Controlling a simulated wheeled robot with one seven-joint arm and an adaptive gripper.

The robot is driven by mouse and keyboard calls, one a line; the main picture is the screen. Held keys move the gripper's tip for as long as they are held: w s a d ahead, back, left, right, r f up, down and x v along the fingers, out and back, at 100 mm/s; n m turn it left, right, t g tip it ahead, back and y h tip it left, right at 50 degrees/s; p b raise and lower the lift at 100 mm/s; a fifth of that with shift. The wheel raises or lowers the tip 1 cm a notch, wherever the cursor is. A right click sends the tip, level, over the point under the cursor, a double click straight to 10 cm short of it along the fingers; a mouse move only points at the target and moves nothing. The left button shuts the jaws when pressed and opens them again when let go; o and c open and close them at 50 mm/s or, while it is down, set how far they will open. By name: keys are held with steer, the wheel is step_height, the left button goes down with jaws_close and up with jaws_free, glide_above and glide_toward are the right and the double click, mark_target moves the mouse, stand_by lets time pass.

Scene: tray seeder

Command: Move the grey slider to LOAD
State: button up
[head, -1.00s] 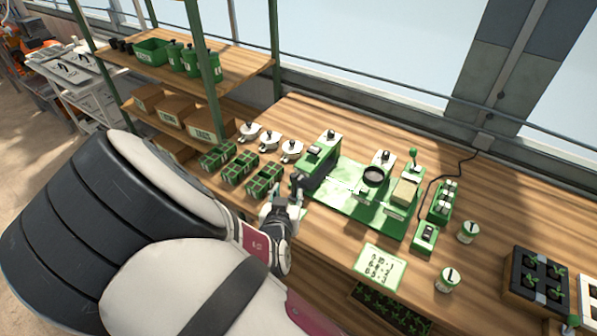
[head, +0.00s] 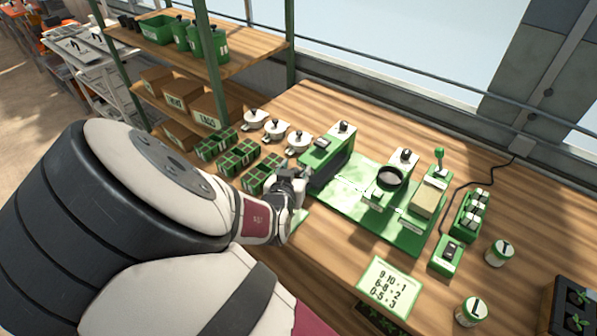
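The green tray seeder (head: 395,232) stands on the wooden bench. It has a tall green housing (head: 318,158) at its left end, a round dark-topped cup (head: 390,177) in the middle and a lever with a green knob (head: 439,153) at the right. I cannot make out the grey slider or its LOAD mark for certain; small pale markings show on the seeder's base. My gripper (head: 294,182) is at the seeder's left end, close beside the housing. Its fingers are small and partly hidden, so I cannot tell if they touch anything.
A number card (head: 388,286) lies in front of the seeder. A switch box (head: 446,255) and white-and-green cans (head: 499,253) are at the right. A shelf (head: 215,45) stands behind left.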

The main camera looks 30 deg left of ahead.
jaws_close()
steer(key=d+p, duration=0.1)
steer(key=d, duration=0.9)
steer(key=shift+s, duration=0.35)
steer(key=shift+d, duration=0.1)
jaws_free()
